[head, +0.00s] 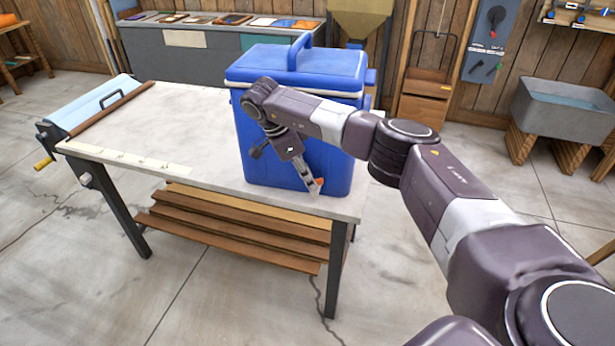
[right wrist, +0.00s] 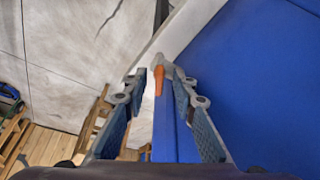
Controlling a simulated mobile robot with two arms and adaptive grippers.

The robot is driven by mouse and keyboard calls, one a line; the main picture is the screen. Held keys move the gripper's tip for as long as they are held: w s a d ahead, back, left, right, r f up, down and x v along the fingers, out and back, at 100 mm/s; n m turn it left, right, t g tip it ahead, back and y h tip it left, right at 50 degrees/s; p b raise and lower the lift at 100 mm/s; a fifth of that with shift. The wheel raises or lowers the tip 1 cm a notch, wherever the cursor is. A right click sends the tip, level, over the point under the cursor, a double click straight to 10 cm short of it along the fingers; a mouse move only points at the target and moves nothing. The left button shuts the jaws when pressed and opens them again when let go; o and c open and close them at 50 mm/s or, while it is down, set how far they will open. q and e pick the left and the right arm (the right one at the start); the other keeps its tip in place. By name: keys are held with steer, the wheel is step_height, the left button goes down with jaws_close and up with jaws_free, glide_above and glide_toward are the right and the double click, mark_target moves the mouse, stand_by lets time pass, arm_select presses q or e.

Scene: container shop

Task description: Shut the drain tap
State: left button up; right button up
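The blue cooler box (head: 297,125) stands upright on the white-topped workbench, its lid shut. Its drain tap (head: 319,182) shows as a small orange spot low at the cooler's right front edge, partly hidden by my gripper. In the right wrist view the tap has a grey body and an orange lever (right wrist: 158,82). My right gripper (head: 313,190) reaches down along the cooler's front. In the wrist view its fingers are apart, one on each side of the lever. I cannot tell whether either finger touches it. My left gripper is not in view.
A grey sink (head: 562,110) stands at the right. The bench top left of the cooler is clear.

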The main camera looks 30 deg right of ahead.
steer(key=v, duration=1.2)
steer(key=shift+a, duration=0.1)
